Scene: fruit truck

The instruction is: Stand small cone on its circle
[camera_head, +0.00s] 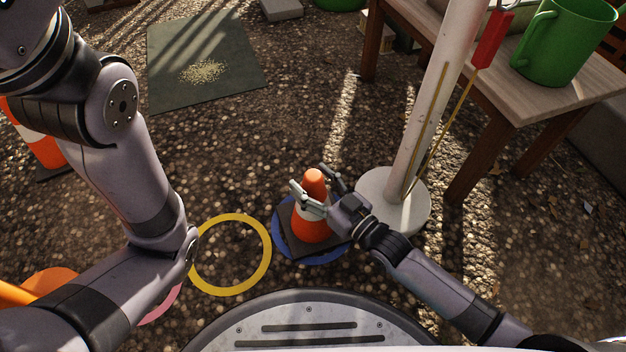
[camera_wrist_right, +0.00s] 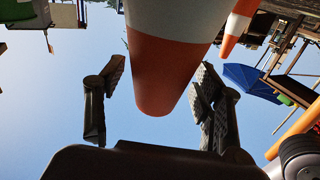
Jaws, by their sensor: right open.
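The small orange cone (camera_head: 311,228) with a white band and dark square base stands upright on the blue circle (camera_head: 283,251). Its base covers most of the circle. My right gripper (camera_head: 311,178) is open, with one finger on either side of the cone's upper part. In the right wrist view the cone (camera_wrist_right: 168,65) appears upside down, its orange tip between the spread fingers of the right gripper (camera_wrist_right: 160,85). Contact with the fingers is unclear. My left arm shows in the head view, but its gripper is out of the picture.
A yellow ring (camera_head: 231,289) lies left of the blue circle. A white pole base (camera_head: 411,213) stands close on the right, with a wooden table (camera_head: 540,95) behind it. A pink circle (camera_head: 160,306) is partly hidden by my left arm. Another cone (camera_head: 43,151) stands far left.

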